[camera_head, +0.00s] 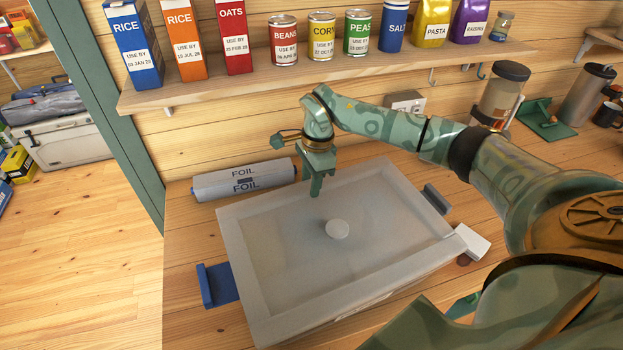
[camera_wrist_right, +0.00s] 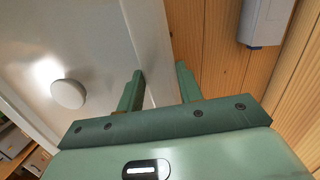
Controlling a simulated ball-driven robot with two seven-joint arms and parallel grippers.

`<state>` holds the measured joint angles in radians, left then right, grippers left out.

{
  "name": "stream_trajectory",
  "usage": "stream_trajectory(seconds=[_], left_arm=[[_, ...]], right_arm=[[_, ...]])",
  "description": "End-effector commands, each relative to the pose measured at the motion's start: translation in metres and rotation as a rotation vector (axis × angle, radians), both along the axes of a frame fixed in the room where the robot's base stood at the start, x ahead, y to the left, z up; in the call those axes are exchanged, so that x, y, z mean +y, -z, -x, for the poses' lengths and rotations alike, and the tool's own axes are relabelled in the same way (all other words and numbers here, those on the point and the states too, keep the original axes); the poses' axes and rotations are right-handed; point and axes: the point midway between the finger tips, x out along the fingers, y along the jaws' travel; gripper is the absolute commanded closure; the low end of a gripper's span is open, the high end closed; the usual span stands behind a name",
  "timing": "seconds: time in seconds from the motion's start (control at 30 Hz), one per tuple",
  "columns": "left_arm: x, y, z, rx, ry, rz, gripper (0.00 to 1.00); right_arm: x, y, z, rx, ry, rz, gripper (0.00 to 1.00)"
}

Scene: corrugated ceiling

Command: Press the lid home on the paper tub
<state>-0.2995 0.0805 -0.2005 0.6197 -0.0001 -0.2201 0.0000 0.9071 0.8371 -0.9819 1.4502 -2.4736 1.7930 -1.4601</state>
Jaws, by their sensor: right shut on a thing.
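The paper tub (camera_head: 345,312) is a wide pale box on the wooden counter; only a strip of its near wall shows. Its translucent grey lid (camera_head: 290,285) lies over the top, with a round white knob (camera_head: 337,229) in the middle. The lid and knob (camera_wrist_right: 68,94) also show in the right wrist view. My right gripper (camera_head: 316,190) is at the lid's far edge, pointing down. In the right wrist view its two fingers (camera_wrist_right: 161,88) stand apart with the pale edge between them. I cannot tell how tightly the lid sits. My left gripper is not in view.
The shelf (camera_head: 230,92) above holds cartons, cans and packets. A clear jar (camera_head: 500,95) stands behind my arm.

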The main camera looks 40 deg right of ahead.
Motion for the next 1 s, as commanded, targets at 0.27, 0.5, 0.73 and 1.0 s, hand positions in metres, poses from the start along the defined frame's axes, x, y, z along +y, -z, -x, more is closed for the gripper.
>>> stream_trajectory(seconds=[0.27,0.5,0.73,1.0], left_arm=[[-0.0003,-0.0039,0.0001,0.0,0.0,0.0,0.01],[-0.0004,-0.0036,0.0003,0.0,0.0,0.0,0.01],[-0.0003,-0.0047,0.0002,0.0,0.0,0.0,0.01],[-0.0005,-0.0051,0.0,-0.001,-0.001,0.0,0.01]], right_arm=[[0.0022,-0.0015,-0.0002,0.0,0.001,-0.001,0.96],[0.0022,-0.0011,-0.0001,0.0,0.001,0.0,0.96],[0.0019,0.0007,-0.0002,0.0,0.001,0.0,0.96],[0.002,0.003,0.0002,0.001,0.001,0.0,0.96]])
